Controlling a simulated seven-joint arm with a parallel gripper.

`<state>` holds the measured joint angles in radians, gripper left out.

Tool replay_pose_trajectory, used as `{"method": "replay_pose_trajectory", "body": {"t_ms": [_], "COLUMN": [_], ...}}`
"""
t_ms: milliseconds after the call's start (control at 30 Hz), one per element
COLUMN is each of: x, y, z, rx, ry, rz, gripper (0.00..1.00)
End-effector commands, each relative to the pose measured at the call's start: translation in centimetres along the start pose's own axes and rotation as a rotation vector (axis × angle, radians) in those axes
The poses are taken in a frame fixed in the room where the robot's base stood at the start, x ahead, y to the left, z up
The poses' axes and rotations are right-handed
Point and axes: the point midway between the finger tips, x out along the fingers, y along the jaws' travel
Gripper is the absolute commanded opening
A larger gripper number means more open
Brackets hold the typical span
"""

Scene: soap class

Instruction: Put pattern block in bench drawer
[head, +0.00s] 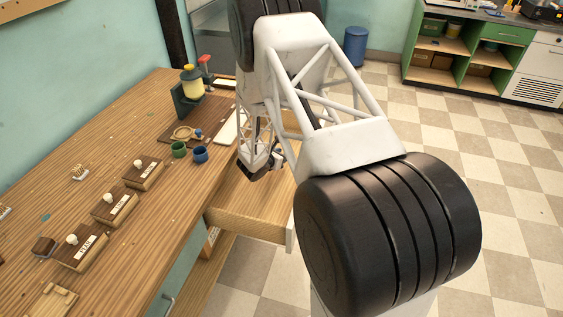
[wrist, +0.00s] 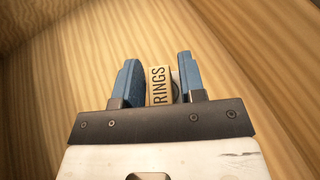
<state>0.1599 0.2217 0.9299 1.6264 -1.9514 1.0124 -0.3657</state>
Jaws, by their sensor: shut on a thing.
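In the wrist view, a tan block (wrist: 159,88) lettered RINGS stands between the blue fingers of my gripper (wrist: 157,80). My gripper is shut on it. A small dark or grey part shows just right of the lettered face. In the head view, my gripper (head: 264,168) is over or inside the open bench drawer (head: 247,222), and the block cannot be made out there. Plain wood boards, which look like the drawer's inside, surround the fingers in the wrist view. I cannot tell whether the block touches the drawer floor.
On the wooden bench (head: 120,145) stand several brown stamp-like blocks with white knobs (head: 143,172). A green cup (head: 179,149), a blue cup (head: 200,155) and a yellow dispenser (head: 191,82) stand near the drawer. Checkered floor is clear at right.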

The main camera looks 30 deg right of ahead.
Motion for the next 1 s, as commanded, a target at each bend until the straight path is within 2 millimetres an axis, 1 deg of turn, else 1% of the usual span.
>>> {"method": "replay_pose_trajectory", "body": {"t_ms": [300, 400, 867, 900, 967, 1000], "x": [1.1, 1.3, 1.5, 1.5, 1.5, 1.5], "y": [0.0, 0.0, 0.0, 0.0, 0.0, 0.0], "z": [-2.7, -3.2, -3.6, -3.6, -3.6, -3.6], "rx": [-0.001, -0.001, -0.001, -0.001, 0.0, 0.0], "ry": [0.001, 0.0, 0.0, 0.0, 0.0, 0.0], "rz": [-0.001, 0.0, 0.0, 0.0, 0.0, 0.0], "gripper": [0.14, 0.14, 0.14, 0.39, 0.48, 0.54]}}
